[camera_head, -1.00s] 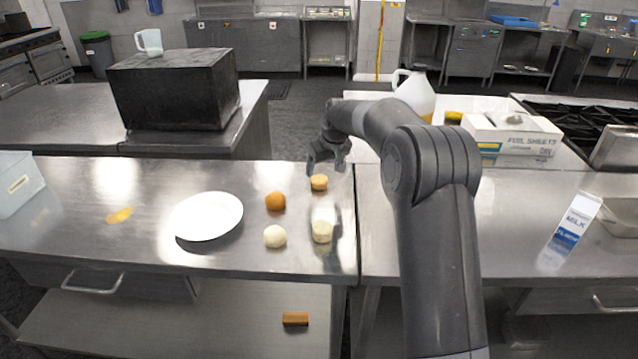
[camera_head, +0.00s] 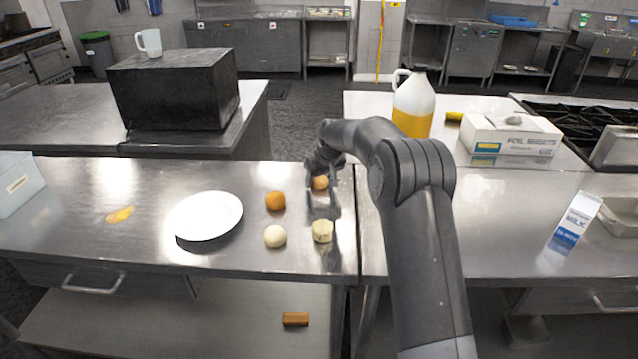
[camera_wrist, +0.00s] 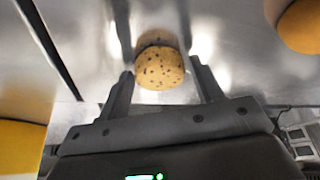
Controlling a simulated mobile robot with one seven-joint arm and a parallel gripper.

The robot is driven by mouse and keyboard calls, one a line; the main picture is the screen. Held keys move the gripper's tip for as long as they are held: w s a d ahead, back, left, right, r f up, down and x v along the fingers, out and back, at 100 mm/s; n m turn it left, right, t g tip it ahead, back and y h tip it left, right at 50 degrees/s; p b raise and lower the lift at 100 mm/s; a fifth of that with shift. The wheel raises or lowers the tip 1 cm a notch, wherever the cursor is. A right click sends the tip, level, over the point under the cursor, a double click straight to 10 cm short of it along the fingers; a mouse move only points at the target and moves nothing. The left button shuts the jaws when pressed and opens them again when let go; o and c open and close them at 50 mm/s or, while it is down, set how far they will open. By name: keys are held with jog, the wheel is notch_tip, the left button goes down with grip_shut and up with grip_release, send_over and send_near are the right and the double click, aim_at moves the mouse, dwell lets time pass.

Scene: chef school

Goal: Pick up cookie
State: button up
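The cookie (camera_wrist: 160,66), round and tan with dark specks, lies on the steel counter. In the head view the cookie (camera_head: 320,183) sits near the counter's far edge, partly covered by my gripper (camera_head: 322,190). In the wrist view my gripper (camera_wrist: 165,78) is open, with one finger on each side of the cookie's near part. The fingers appear apart from the cookie, with a gap on each side. I cannot tell how high the fingertips are above the counter.
An orange round item (camera_head: 275,201), a white ball (camera_head: 275,236) and a pale cylindrical piece (camera_head: 322,231) stand close by on the counter. A white plate (camera_head: 206,215) lies to the left. A jug of yellow liquid (camera_head: 413,104) and a white box (camera_head: 511,134) stand behind right.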

jog(key=c, duration=0.7)
jog(key=shift+o, duration=0.2)
jog(key=shift+r, duration=0.1)
